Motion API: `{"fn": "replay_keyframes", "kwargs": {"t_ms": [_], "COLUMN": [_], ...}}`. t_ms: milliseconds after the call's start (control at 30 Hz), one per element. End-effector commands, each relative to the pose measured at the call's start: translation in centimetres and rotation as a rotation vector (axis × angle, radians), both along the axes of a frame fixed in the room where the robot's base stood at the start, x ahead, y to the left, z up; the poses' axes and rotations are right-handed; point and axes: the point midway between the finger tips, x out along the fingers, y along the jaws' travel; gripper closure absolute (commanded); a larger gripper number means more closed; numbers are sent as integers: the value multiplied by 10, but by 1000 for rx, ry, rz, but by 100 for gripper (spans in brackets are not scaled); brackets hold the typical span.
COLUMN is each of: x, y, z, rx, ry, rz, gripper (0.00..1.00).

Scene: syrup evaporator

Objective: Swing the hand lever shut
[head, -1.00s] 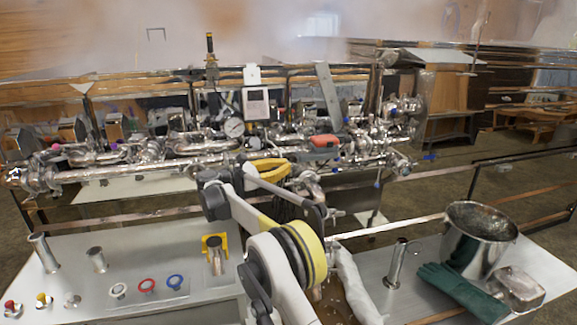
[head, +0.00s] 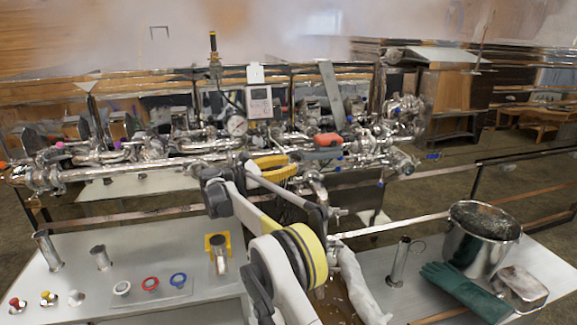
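I cannot tell for sure which part is the hand lever. An upright lever with a black and yellow grip (head: 213,42) stands above the pipework at the back. A red-gripped handle (head: 328,140) lies roughly level on the piping at centre right. My arm rises from the bottom centre and folds in front of the pipes. My gripper's fingers cannot be made out; the end of my arm is lost against the piping, so its state and contact are unclear.
The pipework (head: 150,152) spans the back. A steel table (head: 180,240) at front left holds coloured rings and short tubes. At right, another table carries a steel pot (head: 478,240), a green glove (head: 460,290) and a metal pan (head: 520,288). Railings run behind it.

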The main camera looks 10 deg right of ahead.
Motion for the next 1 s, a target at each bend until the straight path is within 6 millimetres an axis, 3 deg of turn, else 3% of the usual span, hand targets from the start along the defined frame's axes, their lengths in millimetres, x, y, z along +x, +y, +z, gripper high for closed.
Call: {"fn": "replay_keyframes", "kwargs": {"t_ms": [533,700,967,1000], "x": [-28,-33,-33,-33], "y": [99,112,113,113], "z": [0,0,0,0], "rx": [0,0,0,0], "ry": [0,0,0,0], "rz": [3,1,1,1], "gripper": [71,71,71,75]}}
